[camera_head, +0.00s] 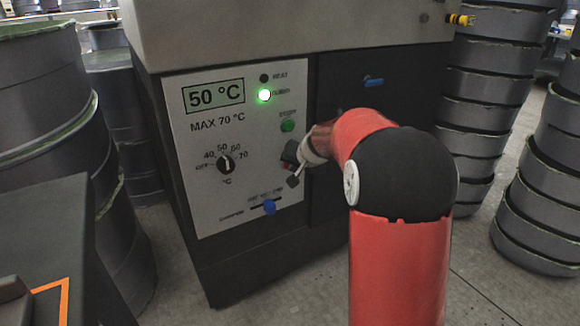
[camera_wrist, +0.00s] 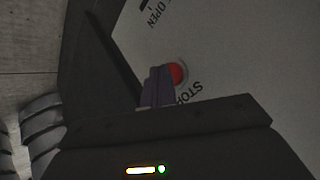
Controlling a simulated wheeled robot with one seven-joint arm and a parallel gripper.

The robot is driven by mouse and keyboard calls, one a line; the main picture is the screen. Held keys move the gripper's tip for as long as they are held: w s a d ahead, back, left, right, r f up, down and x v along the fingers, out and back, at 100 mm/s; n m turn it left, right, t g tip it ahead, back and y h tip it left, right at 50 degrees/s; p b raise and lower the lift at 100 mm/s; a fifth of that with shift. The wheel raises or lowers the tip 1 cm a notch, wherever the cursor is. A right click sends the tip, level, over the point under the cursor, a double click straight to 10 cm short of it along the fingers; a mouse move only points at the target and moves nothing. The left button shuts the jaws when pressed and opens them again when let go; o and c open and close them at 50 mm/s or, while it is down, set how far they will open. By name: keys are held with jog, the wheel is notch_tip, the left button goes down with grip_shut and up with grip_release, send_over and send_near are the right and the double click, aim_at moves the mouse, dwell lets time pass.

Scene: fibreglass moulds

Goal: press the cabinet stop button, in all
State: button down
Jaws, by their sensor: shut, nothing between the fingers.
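The cabinet's control panel (camera_head: 200,150) is light grey, with a display reading 50 °C. The red round stop button (camera_wrist: 179,74) shows in the wrist view beside a STOP label (camera_wrist: 188,93). My gripper (camera_head: 293,181) is at the right part of the panel, below the green button (camera_head: 288,125). In the wrist view its shut, empty fingers (camera_wrist: 160,72) are right beside the red button and overlap its left edge. I cannot tell whether they touch it.
The panel also has a lit green lamp (camera_head: 264,95), a dial (camera_head: 226,164) and a blue slider knob (camera_head: 269,207). A blue handle (camera_head: 374,81) is on the dark door to the right. Stacked grey moulds (camera_head: 490,100) stand on both sides of the cabinet.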

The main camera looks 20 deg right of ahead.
jog(key=shift+s+d+b, duration=0.15)
jog(key=shift+s+b, duration=0.4)
jog(key=shift+s, duration=0.15)
jog(key=s+b, duration=0.1)
jog(key=s, duration=0.1)
jog(key=s+d+b, duration=0.1)
jog(key=s+b, duration=0.1)
jog(key=s, duration=0.1)
jog(key=shift+d, duration=0.15)
jog(key=shift+r, duration=0.1)
dwell(0.4)
